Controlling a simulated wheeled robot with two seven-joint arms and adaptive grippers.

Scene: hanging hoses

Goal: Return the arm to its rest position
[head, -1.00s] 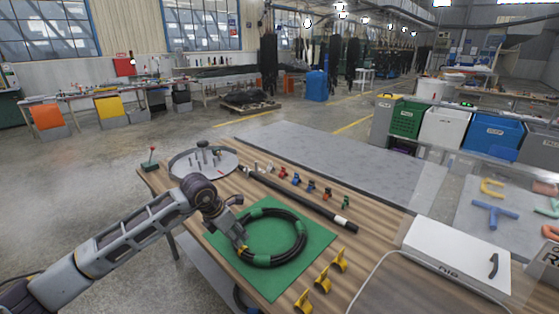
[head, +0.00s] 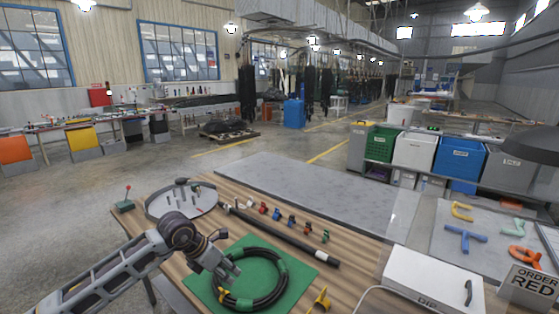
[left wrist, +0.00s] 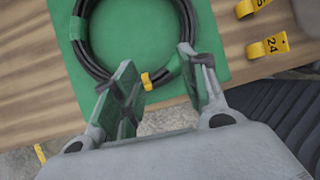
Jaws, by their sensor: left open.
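A coiled black hose (head: 284,281) with green bands lies on a green mat (head: 304,276) on the wooden table. The coil also shows in the left wrist view (left wrist: 188,30), with a yellow tag (left wrist: 147,81) on its near part. My left gripper (head: 234,274) is at the coil's left side in the head view. In the left wrist view its two fingers (left wrist: 156,68) are spread with nothing held between them. The tag shows in the gap, beyond the fingers. My right gripper is not in view.
A round grey tray with pegs (head: 166,204) stands behind my left arm. A straight black hose (head: 290,238) and several small coloured clips (head: 291,219) lie behind the mat. Yellow numbered tags (left wrist: 268,46) stand beside it. A white box (head: 430,280) is at right.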

